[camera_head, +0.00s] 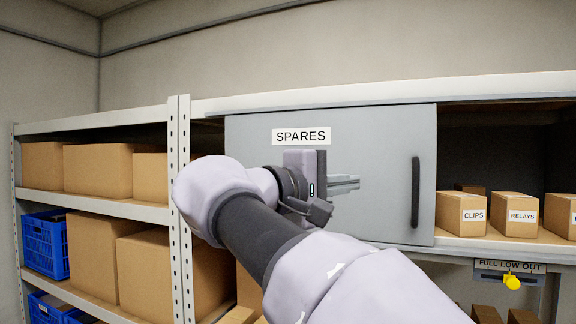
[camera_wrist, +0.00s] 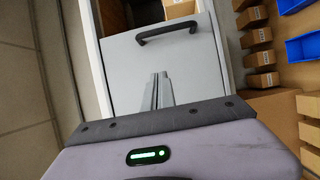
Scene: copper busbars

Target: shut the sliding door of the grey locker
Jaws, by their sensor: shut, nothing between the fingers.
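The grey sliding door (camera_head: 375,135) of the locker bears a SPARES label and a dark upright handle (camera_head: 415,192) near its right edge. The locker stands open to the right of the door, and a narrow dark gap shows at its left edge. My gripper (camera_head: 358,183) is in front of the door, left of the handle, its fingers shut and empty. In the wrist view the closed fingers (camera_wrist: 160,78) point across the door (camera_wrist: 203,68) toward the handle (camera_wrist: 168,34), apart from it. I cannot tell whether the fingertips touch the door. My arm hides the door's lower left.
Boxes marked CLIPS (camera_head: 461,213) and RELAYS (camera_head: 514,214) stand in the open right side. A rack post (camera_head: 179,200) stands left of the door, beside shelves of cardboard boxes and blue crates (camera_head: 45,245).

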